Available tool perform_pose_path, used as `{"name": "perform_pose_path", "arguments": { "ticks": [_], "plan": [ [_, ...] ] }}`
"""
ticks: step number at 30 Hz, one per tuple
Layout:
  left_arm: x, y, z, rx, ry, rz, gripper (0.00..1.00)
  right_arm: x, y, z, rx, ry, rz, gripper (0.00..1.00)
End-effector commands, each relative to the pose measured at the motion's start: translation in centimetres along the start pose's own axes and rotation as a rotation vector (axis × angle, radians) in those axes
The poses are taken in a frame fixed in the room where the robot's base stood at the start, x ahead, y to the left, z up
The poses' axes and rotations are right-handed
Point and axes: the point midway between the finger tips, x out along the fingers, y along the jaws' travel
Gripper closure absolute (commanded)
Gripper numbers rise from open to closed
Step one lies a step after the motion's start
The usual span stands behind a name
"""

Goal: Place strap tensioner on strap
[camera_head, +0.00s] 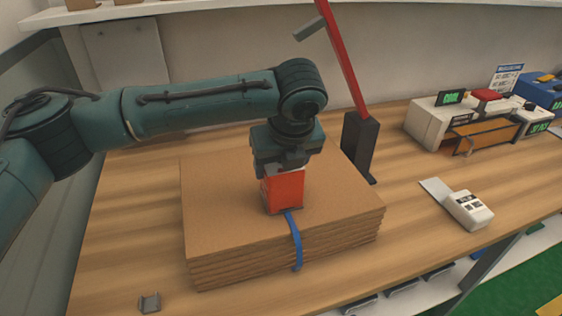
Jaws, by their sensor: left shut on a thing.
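My left gripper (284,170) points down over the stack and is shut on an orange-red block, the strap tensioner (284,191). The tensioner is at the top face of the stack of brown cardboard sheets (225,190). A blue strap (296,245) comes out from under the tensioner's front edge and runs over the front edge of the stack and down its side. The rest of the strap is hidden behind the tensioner and gripper. I cannot tell whether the tensioner touches the strap. My right gripper is not in view.
A black stand with a tilted red lever (345,60) rises close behind the stack. A white machine (440,122) and a blue box (545,92) stand at the back right. A white handheld device (468,209) lies right. A small grey clip (149,302) lies front left on the wooden table (120,215).

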Motion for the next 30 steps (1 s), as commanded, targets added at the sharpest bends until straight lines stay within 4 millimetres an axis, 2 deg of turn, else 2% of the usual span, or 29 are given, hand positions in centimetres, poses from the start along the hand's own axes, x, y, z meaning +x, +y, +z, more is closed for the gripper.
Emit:
{"name": "perform_pose_path", "arguments": {
  "ticks": [1, 8, 17, 23, 30],
  "plan": [
    [0.0, 0.0, 0.0, 0.000, 0.001, 0.000, 0.34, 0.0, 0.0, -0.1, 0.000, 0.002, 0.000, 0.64],
    [0.0, 0.0, 0.0, 0.000, 0.000, 0.000, 0.15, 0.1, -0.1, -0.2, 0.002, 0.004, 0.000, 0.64],
    [-0.1, 0.0, 0.1, 0.000, -0.001, 0.000, 0.15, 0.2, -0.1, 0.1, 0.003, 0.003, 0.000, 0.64],
    [-3.1, -0.1, 0.1, 0.001, -0.002, -0.004, 0.15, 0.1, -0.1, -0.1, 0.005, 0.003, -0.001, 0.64],
    [-8.4, -0.1, 0.1, 0.001, -0.002, -0.003, 0.15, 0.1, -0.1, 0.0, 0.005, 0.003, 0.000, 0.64]
  ]
}}
